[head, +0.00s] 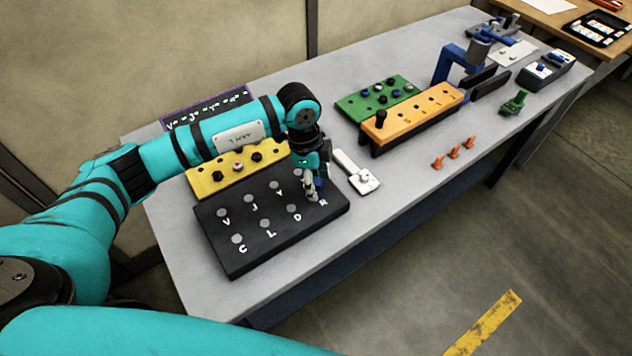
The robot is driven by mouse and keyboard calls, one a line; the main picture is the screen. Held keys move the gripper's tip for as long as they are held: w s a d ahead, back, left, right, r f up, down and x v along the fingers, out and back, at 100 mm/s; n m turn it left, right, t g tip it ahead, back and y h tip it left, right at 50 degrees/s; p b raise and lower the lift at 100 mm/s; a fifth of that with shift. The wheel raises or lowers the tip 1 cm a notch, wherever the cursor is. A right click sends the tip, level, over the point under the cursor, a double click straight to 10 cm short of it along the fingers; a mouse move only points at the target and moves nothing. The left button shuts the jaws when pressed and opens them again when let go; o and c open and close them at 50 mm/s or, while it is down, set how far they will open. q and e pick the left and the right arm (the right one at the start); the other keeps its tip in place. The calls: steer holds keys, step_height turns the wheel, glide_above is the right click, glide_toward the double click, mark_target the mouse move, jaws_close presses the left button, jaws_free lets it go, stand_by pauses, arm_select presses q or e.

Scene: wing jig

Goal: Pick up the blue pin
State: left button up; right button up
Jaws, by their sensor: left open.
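My left gripper (312,195) points down over the right end of a black lettered board (226,256), near the letter R. It is open. A small blue piece (319,182), which may be the blue pin, shows right at the gripper's fingers. The fingers partly hide it, and I cannot tell whether it stands in the board or lies between the fingers. The green board (348,103) farther back also carries small blue and dark pegs. My right gripper is not in view.
A yellow block (212,182) with dark knobs lies behind the black board. A white plate with a handle (364,184) lies just right of the gripper. An orange block (420,118) and several orange clips (454,152) are farther right. The table's front right is clear.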

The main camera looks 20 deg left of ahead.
arm_select(q)
steer(key=shift+f, duration=0.45)
steer(key=shift+c, duration=0.3)
jaws_close()
steer(key=shift+r, duration=0.15)
steer(key=shift+r+b, duration=0.45)
steer(key=shift+r, duration=0.1)
step_height(320, 180, up, 2)
steer(key=shift+r+b, duration=0.1)
steer(key=shift+b, duration=0.5)
steer(key=s+d+b, duration=0.2)
steer(key=s, duration=0.5)
steer(key=s+d+r+b, duration=0.1)
steer(key=s+d, duration=0.2)
steer(key=s, duration=0.5)
steer(key=shift+d+r+b, duration=0.25)
steer(key=shift+d+b, duration=0.05)
steer(key=shift+b, duration=0.1)
